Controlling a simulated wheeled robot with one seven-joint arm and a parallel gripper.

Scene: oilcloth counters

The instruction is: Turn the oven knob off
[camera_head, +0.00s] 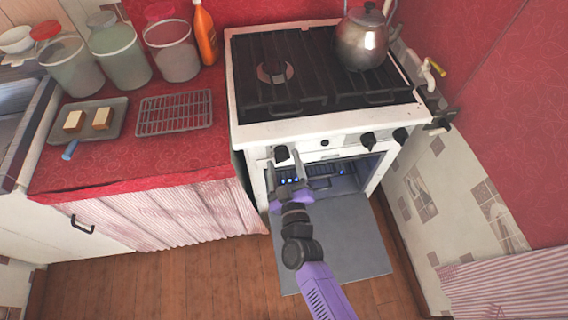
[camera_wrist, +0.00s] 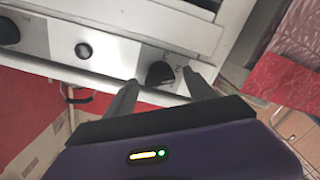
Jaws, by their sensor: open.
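The white stove (camera_head: 290,128) has dark knobs on its front panel. The leftmost dark knob (camera_head: 281,153) is right by my gripper (camera_head: 284,166); it also shows in the wrist view (camera_wrist: 160,73). My gripper is open, with its fingers on either side of this knob in the wrist view; I cannot tell whether they touch it. Two more dark knobs, one (camera_head: 368,140) and another (camera_head: 400,135), sit at the panel's right. A small round dark button (camera_head: 325,142) lies between. The oven door (camera_head: 345,240) is open, and small blue lights, perhaps flames, glow inside.
A metal kettle (camera_head: 362,42) stands on the black grates at the back right. Left of the stove, the red counter (camera_head: 110,165) holds a wire rack (camera_head: 175,112), a tray (camera_head: 62,128) with bread, jars and an orange bottle (camera_head: 205,35). The lowered door takes up room below.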

